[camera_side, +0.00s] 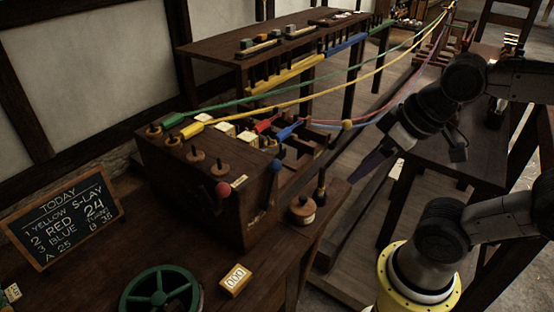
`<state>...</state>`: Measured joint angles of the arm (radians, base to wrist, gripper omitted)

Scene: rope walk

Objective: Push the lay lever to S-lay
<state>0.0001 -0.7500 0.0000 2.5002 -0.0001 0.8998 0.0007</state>
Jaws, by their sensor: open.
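A dark wooden machine box (180,190) stands on the bench at centre left. A red ball knob (223,190) sits on its front, beside a small pale plate (239,182). A lever with a dark blue ball (276,166) hangs on its right side. I cannot tell from this view which of them is the lay lever, and the plate's lettering is too small to read. My gripper (368,170) is open and empty, right of the box and clear of both knobs. Its fingers point down and left and overlap in this view.
Green, yellow, red and blue strands (335,90) run from the box to the far right. A turned wooden pot (302,210), a counter block (235,280), a green wheel (160,290) and a chalkboard reading "S-LAY" (65,218) are nearby.

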